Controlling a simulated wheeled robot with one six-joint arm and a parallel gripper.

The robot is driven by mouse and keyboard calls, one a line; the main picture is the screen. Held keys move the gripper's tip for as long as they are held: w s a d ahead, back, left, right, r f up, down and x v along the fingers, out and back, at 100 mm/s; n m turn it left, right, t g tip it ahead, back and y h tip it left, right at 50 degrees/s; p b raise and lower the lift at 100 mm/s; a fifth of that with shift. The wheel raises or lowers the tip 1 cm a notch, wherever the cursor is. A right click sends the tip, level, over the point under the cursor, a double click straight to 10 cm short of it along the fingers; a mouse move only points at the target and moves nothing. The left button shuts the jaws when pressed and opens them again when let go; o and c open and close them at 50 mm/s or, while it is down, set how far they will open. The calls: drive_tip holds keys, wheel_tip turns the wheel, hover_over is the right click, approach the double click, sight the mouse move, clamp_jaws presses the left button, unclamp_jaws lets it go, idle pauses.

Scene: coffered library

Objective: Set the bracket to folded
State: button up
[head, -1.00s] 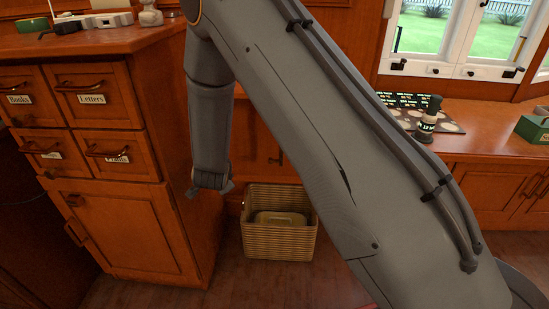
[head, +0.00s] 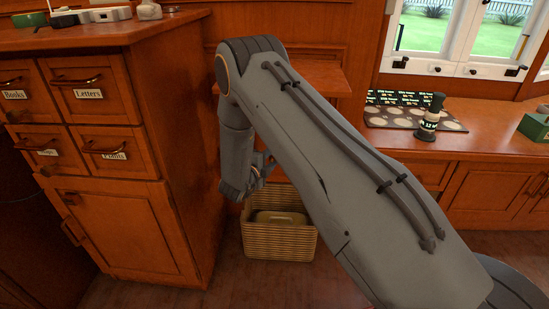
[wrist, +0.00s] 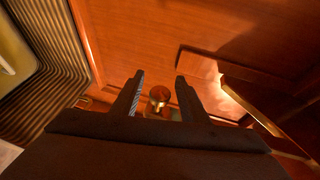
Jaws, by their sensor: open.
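My gripper (wrist: 160,78) is open in the wrist view, with its two dark fingers apart. A small round brass-coloured knob or fitting (wrist: 159,98) shows between the fingers, and I cannot tell whether they touch it. A wooden piece with a lit edge (wrist: 250,98) juts in at the right of the wrist view; it may be the bracket, but I cannot tell for sure. In the head view my gripper (head: 262,172) is low, under a wooden shelf leaf (head: 312,78) on the back panel. My arm hides most of the space under that leaf.
A wicker basket (head: 279,243) stands on the floor below my gripper; its ribbed side (wrist: 62,50) fills the left of the wrist view. A drawer cabinet (head: 120,185) stands to the left.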

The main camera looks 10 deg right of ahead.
drive_tip(key=shift+x, duration=0.85)
clamp_jaws()
drive_tip(key=shift+s, duration=0.1)
